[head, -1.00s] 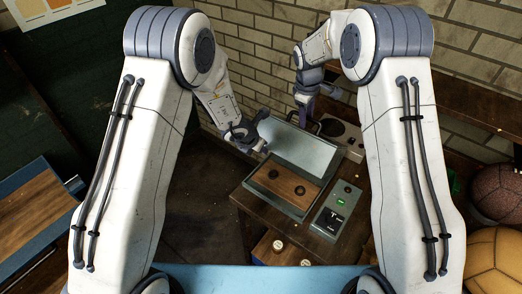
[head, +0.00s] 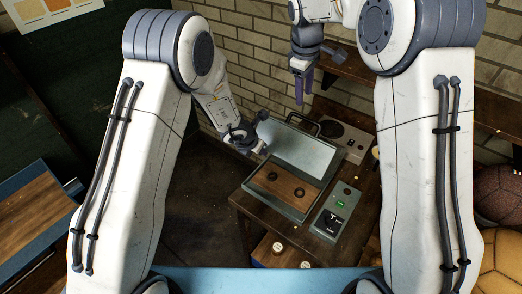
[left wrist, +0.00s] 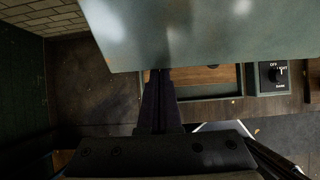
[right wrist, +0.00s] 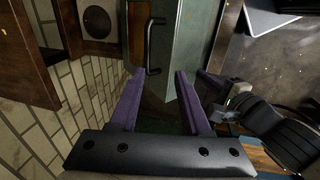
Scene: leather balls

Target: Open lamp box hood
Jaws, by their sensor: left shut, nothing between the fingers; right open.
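The lamp box (head: 296,207) stands on a dark wooden table, its wooden floor with two dark rings exposed. Its pale hood (head: 298,151) stands raised and tilted at the back, with a dark handle (head: 303,121) at its far edge. The hood fills the top of the left wrist view (left wrist: 210,35). My left gripper (head: 262,146) is shut and empty at the hood's left edge; I cannot tell whether it touches. My right gripper (head: 299,101) is open, above and behind the hood. In the right wrist view the handle (right wrist: 152,48) lies ahead of its purple fingers, apart from them.
A brick wall (head: 240,75) rises close behind. Balls (head: 497,262) lie at the far right.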

